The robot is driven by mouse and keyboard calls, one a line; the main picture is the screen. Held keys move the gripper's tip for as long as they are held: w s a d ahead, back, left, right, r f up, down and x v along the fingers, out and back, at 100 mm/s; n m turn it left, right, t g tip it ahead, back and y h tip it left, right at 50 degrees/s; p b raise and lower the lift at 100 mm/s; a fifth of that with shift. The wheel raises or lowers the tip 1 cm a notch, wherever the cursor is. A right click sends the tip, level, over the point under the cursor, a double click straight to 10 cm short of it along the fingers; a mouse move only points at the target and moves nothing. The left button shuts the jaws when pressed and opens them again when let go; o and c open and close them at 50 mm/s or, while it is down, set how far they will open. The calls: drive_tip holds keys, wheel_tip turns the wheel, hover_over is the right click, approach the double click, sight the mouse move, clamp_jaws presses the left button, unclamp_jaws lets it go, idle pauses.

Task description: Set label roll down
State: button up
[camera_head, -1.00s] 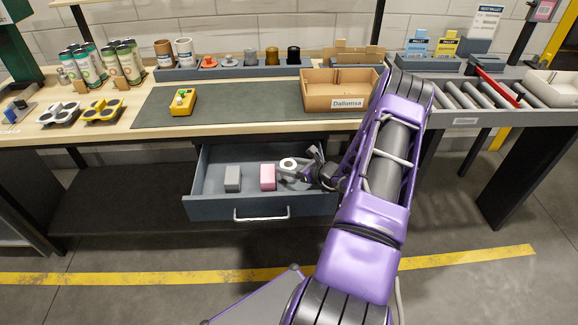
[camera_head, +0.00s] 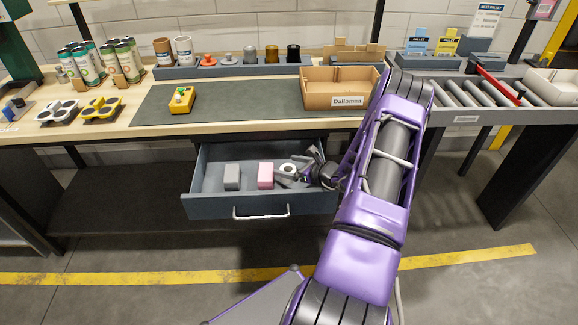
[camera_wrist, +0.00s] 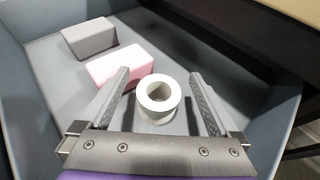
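The white label roll (camera_wrist: 159,98) stands on end on the drawer floor, its hole facing up; it also shows in the head view (camera_head: 287,169). My gripper (camera_wrist: 160,85) is open, with one finger on each side of the roll and a visible gap to both. In the head view my gripper (camera_head: 296,168) reaches into the drawer from the right. The open drawer (camera_head: 210,207) is grey-blue and sits under the bench. Whether the roll rests fully flat is hard to tell.
A pink block (camera_head: 266,175) lies left of the roll, close to the left finger in the wrist view. A grey block (camera_head: 232,177) lies farther left. The drawer walls and the bench edge surround my gripper. A cardboard box (camera_head: 338,91) stands on the bench above.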

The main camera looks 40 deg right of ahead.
drive_tip(key=shift+s+f, duration=0.1)
drive_tip(key=shift+r+p, duration=0.55)
drive_tip(key=shift+p, duration=0.1)
drive_tip(key=v, duration=1.2)
